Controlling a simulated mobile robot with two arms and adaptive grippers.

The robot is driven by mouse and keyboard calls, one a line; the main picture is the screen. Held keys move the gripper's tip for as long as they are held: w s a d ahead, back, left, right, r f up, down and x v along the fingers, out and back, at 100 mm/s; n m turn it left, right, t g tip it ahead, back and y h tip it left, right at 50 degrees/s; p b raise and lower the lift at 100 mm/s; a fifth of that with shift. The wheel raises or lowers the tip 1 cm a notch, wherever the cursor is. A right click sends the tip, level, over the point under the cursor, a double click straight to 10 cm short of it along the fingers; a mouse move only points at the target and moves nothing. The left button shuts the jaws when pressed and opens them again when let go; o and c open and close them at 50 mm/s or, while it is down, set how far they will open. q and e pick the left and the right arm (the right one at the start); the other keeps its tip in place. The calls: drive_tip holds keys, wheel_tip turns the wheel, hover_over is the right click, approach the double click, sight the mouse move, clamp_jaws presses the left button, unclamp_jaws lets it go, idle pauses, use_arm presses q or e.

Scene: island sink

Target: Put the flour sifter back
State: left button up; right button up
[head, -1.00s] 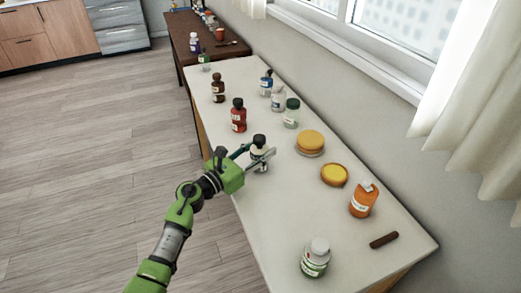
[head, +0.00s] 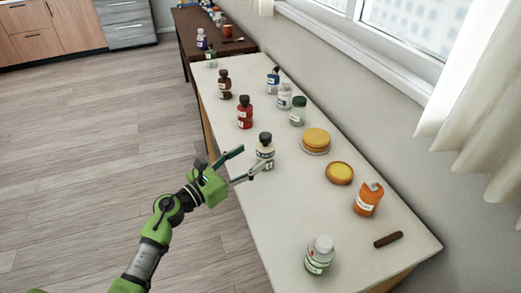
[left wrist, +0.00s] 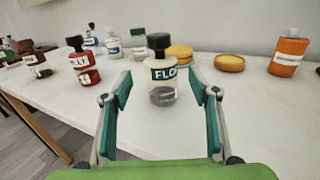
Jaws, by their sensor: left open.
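The flour sifter (head: 265,147) is a clear jar with a dark cap and pale contents. It stands upright on the white table near its left edge. Its label, starting "FLO", shows in the left wrist view (left wrist: 162,74). My left gripper (head: 254,158) is open and empty at the jar's left. In the left wrist view its teal-lined fingers (left wrist: 159,82) spread on either side of the jar, which stands just beyond the tips. Whether a finger touches it I cannot tell. My right gripper is not in view.
The white table (head: 285,222) also holds a red bottle (head: 245,115), a brown bottle (head: 224,85), a yellow round stack (head: 316,139), a yellow tart (head: 339,173), an orange bottle (head: 368,200), a white jar (head: 320,258) and a brown bar (head: 388,239). Open floor lies left.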

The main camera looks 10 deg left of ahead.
use_arm(q)
drive_tip(key=v, duration=0.4)
drive_tip(key=shift+s+a, duration=0.1)
drive_tip(key=shift+s, duration=0.05)
